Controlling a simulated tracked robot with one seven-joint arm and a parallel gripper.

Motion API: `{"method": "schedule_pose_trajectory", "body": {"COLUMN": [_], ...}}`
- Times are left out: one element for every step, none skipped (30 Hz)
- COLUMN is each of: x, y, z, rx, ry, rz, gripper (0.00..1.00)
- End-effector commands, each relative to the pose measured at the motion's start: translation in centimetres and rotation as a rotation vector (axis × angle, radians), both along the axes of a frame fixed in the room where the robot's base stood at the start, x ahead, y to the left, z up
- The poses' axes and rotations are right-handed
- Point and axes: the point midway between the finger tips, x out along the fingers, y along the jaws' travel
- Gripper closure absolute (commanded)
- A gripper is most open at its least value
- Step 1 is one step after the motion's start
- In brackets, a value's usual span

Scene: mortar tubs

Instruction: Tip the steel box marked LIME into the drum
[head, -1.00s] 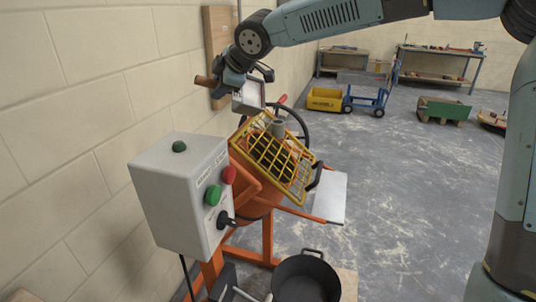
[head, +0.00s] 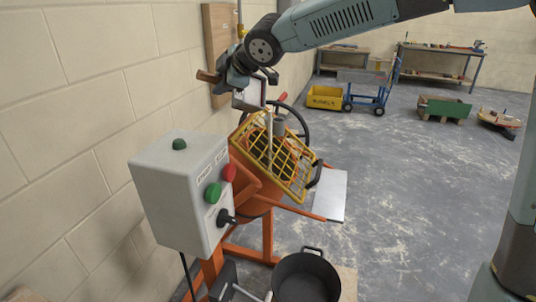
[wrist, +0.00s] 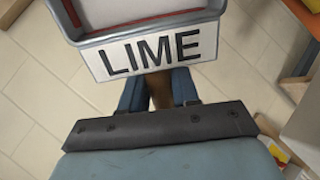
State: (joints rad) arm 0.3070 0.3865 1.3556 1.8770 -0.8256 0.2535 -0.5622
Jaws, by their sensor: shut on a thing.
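The steel box marked LIME (wrist: 150,52) is right in front of my gripper (wrist: 160,92) in the wrist view, with its label facing the camera and pale material inside. In the head view my gripper (head: 238,76) is shut on the box's brown handle and holds the small box (head: 246,102) tilted, above and slightly left of the drum's mouth. The orange drum (head: 258,203) lies tilted, its mouth covered by a yellow grid guard (head: 296,190). A thin pale streak (head: 269,128) runs down from near the box to the guard. The drum's inside is mostly dark behind the grid.
A grey control box (head: 170,190) with green and red buttons stands close in front of the drum. A black bucket (head: 305,275) is on the floor below. A block wall (head: 90,80) runs along the left.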

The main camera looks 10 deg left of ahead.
Motion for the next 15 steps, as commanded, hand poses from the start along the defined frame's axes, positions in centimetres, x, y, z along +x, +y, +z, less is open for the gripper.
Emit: {"method": "schedule_pose_trajectory", "body": {"x": [0.01,0.01,0.0,-0.02,-0.04,-0.07,-0.11,-0.14,-0.19,-0.22,-0.27,-0.26,-0.26,-0.27,-0.3], "y": [-0.07,-0.11,-0.17,-0.2,-0.22,-0.25,-0.29,-0.32,-0.34,-0.35,-0.36,-0.41,-0.43,-0.46,-0.49], "z": [0.11,0.15,0.18,0.22,0.27,0.3,0.32,0.35,0.39,0.38,0.33,0.29,0.28,0.27,0.27], "rx": [0.006,0.009,0.014,0.017,0.021,0.025,0.028,0.032,0.037,0.04,0.042,0.048,0.052,0.054,0.059], "ry": [-0.005,-0.007,-0.01,-0.012,-0.015,-0.017,-0.019,-0.022,-0.024,-0.025,-0.028,-0.03,-0.033,-0.036,-0.038], "rz": [0.0,-0.001,-0.001,-0.001,0.0,0.0,0.001,0.0,0.001,0.002,0.002,0.001,0.0,0.0,0.001], "gripper": [1.0,1.0,1.0,1.0,1.0,1.0,1.0,1.0,1.0,1.0,1.0,1.0,1.0,1.0,1.0]}}
